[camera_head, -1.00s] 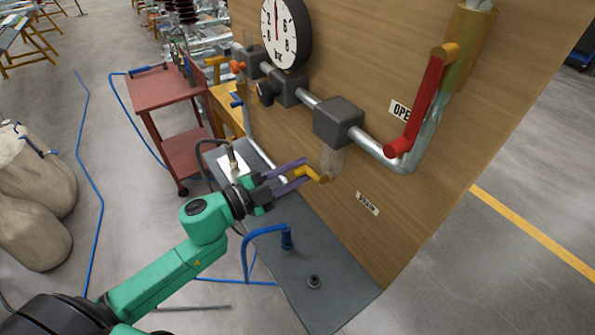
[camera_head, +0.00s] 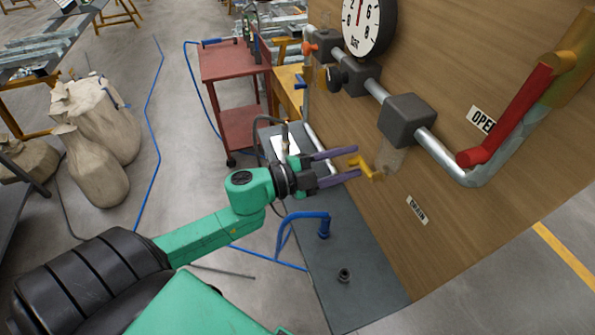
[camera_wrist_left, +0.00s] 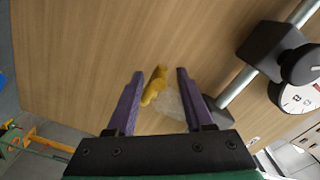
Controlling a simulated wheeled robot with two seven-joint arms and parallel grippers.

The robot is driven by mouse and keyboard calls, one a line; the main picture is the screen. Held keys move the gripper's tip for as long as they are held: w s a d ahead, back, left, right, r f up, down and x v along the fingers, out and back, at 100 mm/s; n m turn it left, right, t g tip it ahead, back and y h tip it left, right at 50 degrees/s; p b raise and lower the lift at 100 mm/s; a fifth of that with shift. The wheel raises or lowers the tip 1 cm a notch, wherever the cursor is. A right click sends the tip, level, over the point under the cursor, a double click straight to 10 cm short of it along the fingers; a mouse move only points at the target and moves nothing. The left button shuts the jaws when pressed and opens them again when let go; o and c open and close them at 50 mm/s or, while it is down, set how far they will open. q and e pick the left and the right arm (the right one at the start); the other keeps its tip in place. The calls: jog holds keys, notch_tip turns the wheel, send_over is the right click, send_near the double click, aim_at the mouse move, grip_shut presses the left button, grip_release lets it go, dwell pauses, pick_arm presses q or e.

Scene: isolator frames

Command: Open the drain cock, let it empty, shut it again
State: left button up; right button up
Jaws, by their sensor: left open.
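The drain cock's yellow handle (camera_head: 371,171) sticks out from the wooden panel under a clear bowl (camera_head: 392,156), which hangs below a dark grey block (camera_head: 410,119). A "DRAIN" label (camera_head: 417,210) is on the panel below it. My left gripper (camera_head: 357,163) is open, with its purple fingers on either side of the handle's outer end. In the left wrist view, the yellow handle (camera_wrist_left: 154,86) lies between the open fingers, with a gap on both sides. The clear bowl (camera_wrist_left: 172,103) shows behind it. My right gripper is not in view.
A gauge (camera_head: 368,22) is above. A blue bent tube (camera_head: 300,218) stands on the grey shelf (camera_head: 375,290) below my gripper. A red cart (camera_head: 236,65) is behind.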

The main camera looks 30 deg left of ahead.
pick_arm(q)
jog(key=b+v, duration=0.2)
jog(key=v, duration=1.1)
jog(key=shift+s+b, duration=0.25)
jog(key=shift+b, duration=0.1)
